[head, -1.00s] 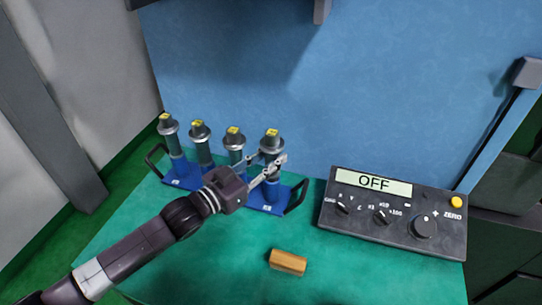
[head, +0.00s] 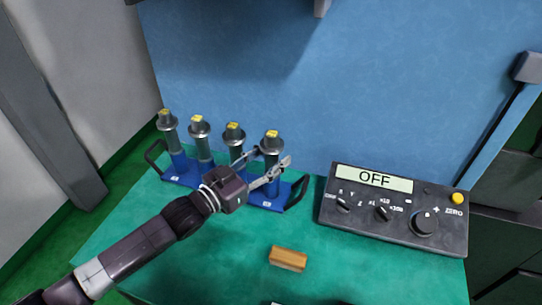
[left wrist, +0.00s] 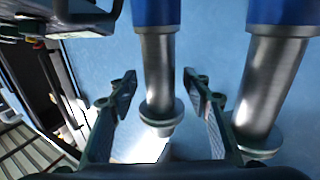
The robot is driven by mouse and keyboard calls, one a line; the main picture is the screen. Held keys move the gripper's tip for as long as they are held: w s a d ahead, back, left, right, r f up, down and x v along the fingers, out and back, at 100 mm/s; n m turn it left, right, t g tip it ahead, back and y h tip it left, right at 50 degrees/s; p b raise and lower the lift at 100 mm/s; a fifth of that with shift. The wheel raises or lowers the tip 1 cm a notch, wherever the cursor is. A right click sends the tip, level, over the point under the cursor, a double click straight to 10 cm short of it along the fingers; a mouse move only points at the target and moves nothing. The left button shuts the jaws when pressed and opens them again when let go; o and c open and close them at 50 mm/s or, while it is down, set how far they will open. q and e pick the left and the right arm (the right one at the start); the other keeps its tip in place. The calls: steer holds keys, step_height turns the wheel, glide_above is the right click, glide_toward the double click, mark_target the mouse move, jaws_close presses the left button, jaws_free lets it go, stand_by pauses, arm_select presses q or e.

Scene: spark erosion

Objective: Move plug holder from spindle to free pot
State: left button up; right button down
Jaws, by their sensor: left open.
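A rack with several blue pots (head: 184,172) stands at the back left of the green table, and every pot I see has a grey plug holder with a yellow-marked top. My left gripper (head: 270,160) is at the rightmost plug holder (head: 272,143), with its fingers open on either side of it. In the left wrist view this holder (left wrist: 158,70) stands between the two spread fingers, with a visible gap on both sides. A neighbouring holder (left wrist: 268,85) is just outside the right finger. I see no free pot. My right gripper is not in view.
A control box (head: 395,212) reading OFF stands right of the rack. A wooden block (head: 288,259) lies in front on the green table (head: 215,270). A blue wall (head: 400,80) rises close behind the rack. A dark part (head: 320,8) hangs at the top edge.

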arm_select(q)
steer(key=shift+s+a+f, duration=0.1)
steer(key=shift+a, duration=0.05)
steer(key=v, duration=1.1)
steer(key=shift+s+a, duration=0.2)
steer(key=shift+s, duration=0.05)
